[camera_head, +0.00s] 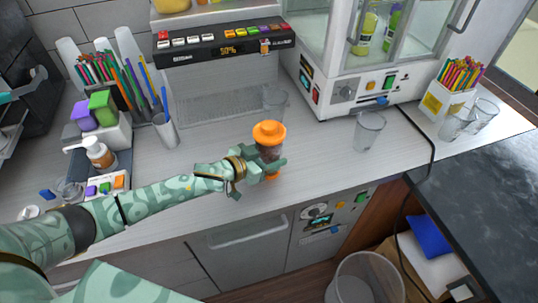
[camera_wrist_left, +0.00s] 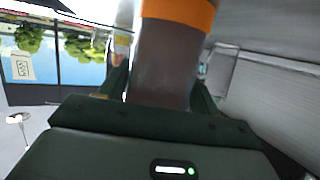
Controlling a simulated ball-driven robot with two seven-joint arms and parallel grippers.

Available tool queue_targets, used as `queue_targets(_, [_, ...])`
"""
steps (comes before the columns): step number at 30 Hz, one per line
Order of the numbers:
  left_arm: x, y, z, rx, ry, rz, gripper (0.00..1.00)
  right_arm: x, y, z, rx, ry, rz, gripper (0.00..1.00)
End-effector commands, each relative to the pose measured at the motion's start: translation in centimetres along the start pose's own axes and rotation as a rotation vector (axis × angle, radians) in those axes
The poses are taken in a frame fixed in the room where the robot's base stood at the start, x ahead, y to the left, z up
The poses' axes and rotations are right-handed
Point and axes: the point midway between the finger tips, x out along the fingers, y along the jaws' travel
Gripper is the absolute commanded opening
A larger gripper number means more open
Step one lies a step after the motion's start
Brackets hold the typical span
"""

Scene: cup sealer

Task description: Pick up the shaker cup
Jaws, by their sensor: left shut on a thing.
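The shaker cup (camera_head: 269,143) has an orange lid and a dark, see-through body, and shows near the front edge of the counter in the head view. My left gripper (camera_head: 268,166) is shut on its body, with a finger across its front. In the left wrist view the cup (camera_wrist_left: 162,62) stands between the two fingers (camera_wrist_left: 160,90), with an orange band at the top of the picture. I cannot tell whether the cup's base touches the counter. My right gripper is not in view.
A clear cup (camera_head: 275,101) stands just behind the shaker cup, and another (camera_head: 368,131) stands to the right. The cup sealer (camera_head: 225,60) is behind. A straw box (camera_head: 449,101) is at right. The counter (camera_head: 320,160) is clear right of the shaker cup.

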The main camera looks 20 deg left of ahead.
Motion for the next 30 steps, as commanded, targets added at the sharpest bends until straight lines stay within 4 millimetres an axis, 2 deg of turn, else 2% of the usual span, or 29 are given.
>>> queue_targets(8, [-0.1, 0.0, -0.6, 0.002, 0.003, 0.000, 0.24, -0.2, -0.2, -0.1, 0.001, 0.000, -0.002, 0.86])
queue_targets(14, [-0.9, -0.1, -3.2, 0.003, 0.006, 0.001, 0.24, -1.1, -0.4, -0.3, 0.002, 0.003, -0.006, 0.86])
queue_targets(22, [-6.7, 3.3, -8.1, 0.001, 0.004, 0.003, 0.24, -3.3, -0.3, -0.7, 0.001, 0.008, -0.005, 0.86])
queue_targets(27, [-10.5, 6.2, -8.5, -0.002, 0.001, 0.002, 0.24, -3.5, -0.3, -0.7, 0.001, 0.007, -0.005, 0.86])
queue_targets(30, [-12.2, 7.3, -8.9, -0.001, 0.002, 0.002, 0.24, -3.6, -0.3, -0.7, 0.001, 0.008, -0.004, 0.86])
